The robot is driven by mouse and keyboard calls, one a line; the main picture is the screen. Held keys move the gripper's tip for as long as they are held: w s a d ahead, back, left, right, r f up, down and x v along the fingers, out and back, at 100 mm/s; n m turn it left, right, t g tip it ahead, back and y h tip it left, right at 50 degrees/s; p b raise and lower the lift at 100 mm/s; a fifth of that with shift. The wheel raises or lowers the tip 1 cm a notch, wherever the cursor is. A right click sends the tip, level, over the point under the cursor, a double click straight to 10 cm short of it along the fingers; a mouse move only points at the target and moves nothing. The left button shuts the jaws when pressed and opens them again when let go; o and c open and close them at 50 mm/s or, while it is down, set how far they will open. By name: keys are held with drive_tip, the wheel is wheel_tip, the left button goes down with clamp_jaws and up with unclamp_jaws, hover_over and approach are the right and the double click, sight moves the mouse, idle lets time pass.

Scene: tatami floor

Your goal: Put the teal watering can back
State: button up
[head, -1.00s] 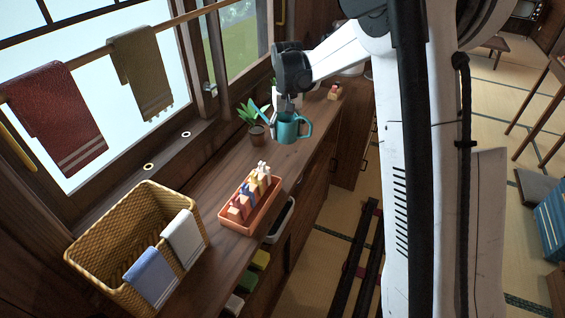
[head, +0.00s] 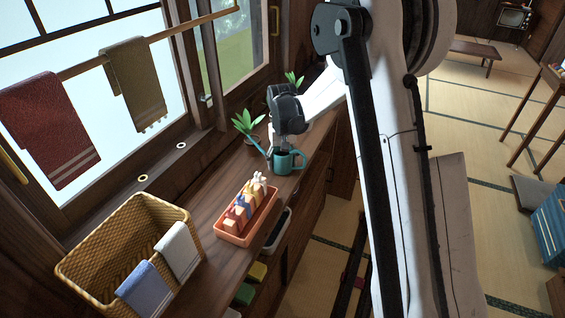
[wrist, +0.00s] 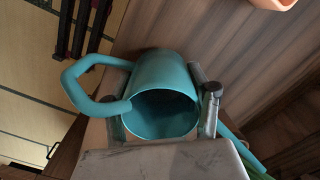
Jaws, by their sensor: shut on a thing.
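The teal watering can (head: 284,163) is over the wooden counter, near its front edge and in front of a potted plant. Its handle points right and its spout points up left in the head view. My gripper (head: 284,146) points down at it and is shut on it. In the wrist view the can (wrist: 163,82) sits between the two fingers (wrist: 163,117), with its open mouth toward the camera and its handle at left. I cannot tell whether its base touches the counter.
An orange tray (head: 228,238) with several small upright pieces stands on the counter (head: 200,200), nearer the camera. A wicker basket (head: 95,262) with cloths is at lower left. A green potted plant (head: 246,123) is close behind the can. Bare counter lies between tray and can.

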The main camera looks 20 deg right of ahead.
drive_tip(key=shift+f, duration=0.15)
drive_tip(key=o, duration=1.5)
